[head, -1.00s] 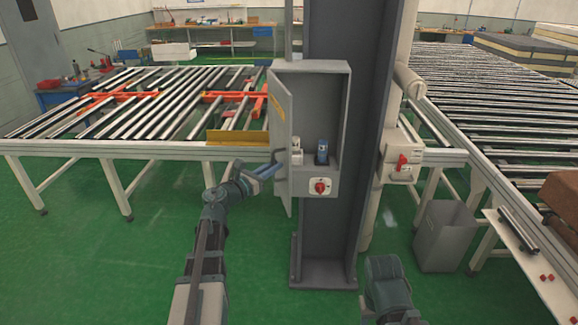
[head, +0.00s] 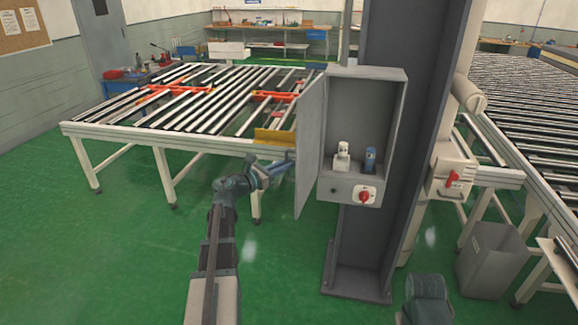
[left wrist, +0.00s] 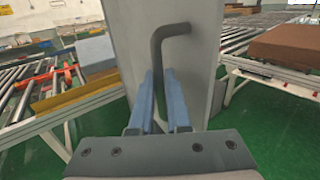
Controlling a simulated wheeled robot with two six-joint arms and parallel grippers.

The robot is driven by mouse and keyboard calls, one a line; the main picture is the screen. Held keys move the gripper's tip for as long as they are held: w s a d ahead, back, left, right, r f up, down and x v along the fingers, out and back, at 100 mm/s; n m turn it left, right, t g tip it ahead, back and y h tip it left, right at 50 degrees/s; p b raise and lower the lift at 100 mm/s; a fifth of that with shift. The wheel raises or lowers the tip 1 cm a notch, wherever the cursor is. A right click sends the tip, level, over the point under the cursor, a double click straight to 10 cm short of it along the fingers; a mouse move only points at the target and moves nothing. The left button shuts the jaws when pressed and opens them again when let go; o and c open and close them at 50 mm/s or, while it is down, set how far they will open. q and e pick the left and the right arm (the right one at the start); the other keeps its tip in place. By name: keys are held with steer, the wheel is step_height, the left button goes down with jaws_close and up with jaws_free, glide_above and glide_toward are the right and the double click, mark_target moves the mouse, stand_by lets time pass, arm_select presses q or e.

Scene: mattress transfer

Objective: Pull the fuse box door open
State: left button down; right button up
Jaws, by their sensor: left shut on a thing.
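The grey fuse box (head: 362,110) is mounted on a dark column, and its inside shows. Its door (head: 311,150) stands open, swung out on the left side of the box. In the left wrist view the door (left wrist: 128,35) fills the middle, with a dark bent handle (left wrist: 157,52) on it. My left gripper (head: 283,168) is at the outer side of the door. In the left wrist view its blue fingers (left wrist: 160,85) are shut on the handle's vertical bar. My right gripper is out of view.
The dark column (head: 385,220) stands right behind the box. A roller table (head: 190,145) is at the left and another roller conveyor (head: 530,100) at the right. A grey bin (head: 495,262) stands at the lower right. Green floor (head: 110,260) is clear at the lower left.

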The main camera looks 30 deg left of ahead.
arm_select(q)
steer(key=shift+w, duration=0.1)
steer(key=c, duration=0.9)
jaws_free()
steer(key=v, duration=1.3)
steer(key=shift+s+a, duration=0.1)
steer(key=shift+s, duration=0.3)
